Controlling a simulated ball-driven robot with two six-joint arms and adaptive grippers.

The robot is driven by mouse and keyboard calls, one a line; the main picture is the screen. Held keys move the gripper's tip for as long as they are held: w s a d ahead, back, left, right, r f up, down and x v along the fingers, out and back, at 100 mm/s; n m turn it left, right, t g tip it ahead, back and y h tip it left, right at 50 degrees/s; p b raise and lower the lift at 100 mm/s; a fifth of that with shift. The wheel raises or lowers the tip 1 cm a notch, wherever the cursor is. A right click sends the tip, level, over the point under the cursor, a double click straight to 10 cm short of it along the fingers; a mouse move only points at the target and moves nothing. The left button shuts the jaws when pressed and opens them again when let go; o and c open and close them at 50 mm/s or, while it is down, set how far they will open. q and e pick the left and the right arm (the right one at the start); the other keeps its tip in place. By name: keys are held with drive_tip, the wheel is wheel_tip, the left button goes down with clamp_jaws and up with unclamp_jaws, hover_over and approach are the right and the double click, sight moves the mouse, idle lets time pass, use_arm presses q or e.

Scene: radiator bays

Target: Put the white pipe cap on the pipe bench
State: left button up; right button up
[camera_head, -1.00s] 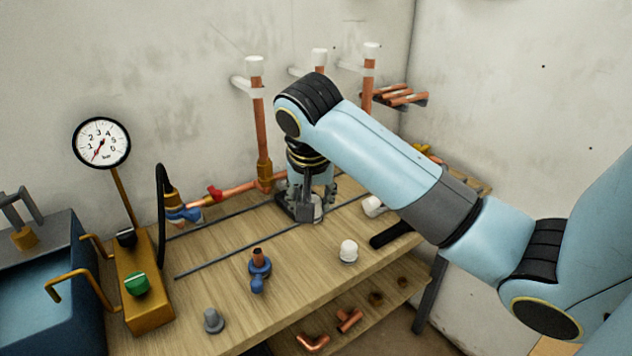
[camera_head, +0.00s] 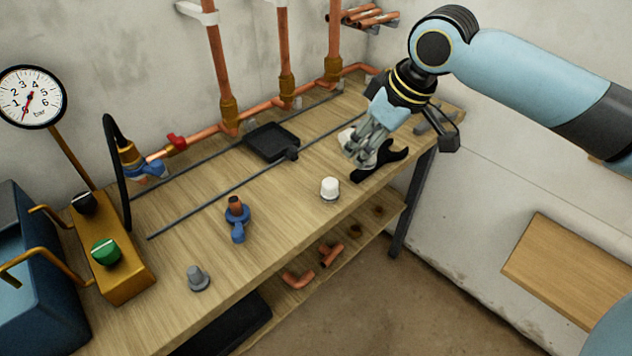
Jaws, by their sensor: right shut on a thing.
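A white cap (camera_head: 330,188) stands upright on the wooden pipe bench (camera_head: 265,205), near its front edge. My right gripper (camera_head: 362,158) points down over the right part of the bench, beyond the cap and apart from it. My left gripper is out of view.
A black wrench (camera_head: 380,165) lies close beside the right gripper. A black tray (camera_head: 268,143), a blue valve (camera_head: 237,215) and a grey plug (camera_head: 198,278) are on the bench. Copper pipes (camera_head: 285,60) rise behind.

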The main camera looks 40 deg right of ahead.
drive_tip(key=shift+s+d+f, duration=0.1)
drive_tip(key=shift+f, duration=0.05)
drive_tip(key=shift+w+f, duration=0.2)
drive_tip(key=shift+f, duration=0.1)
drive_tip(key=w+a+f, duration=0.2)
drive_tip(key=w, duration=0.1)
drive_tip(key=w+a+f, duration=0.2)
drive_tip(key=w, duration=0.1)
drive_tip(key=w+a+f, duration=0.2)
drive_tip(key=w, duration=0.1)
drive_tip(key=shift+w+f+b, duration=0.15)
drive_tip(key=shift+f+b, duration=0.1)
drive_tip(key=shift+b, duration=0.1)
drive_tip(key=shift+f, duration=2)
drive_tip(key=shift+f, duration=0.1)
drive_tip(key=o, duration=0.9)
drive_tip(key=shift+o, duration=0.2)
drive_tip(key=a+p+v, duration=0.1)
drive_tip(key=v, duration=1.1)
drive_tip(key=shift+d, duration=0.45)
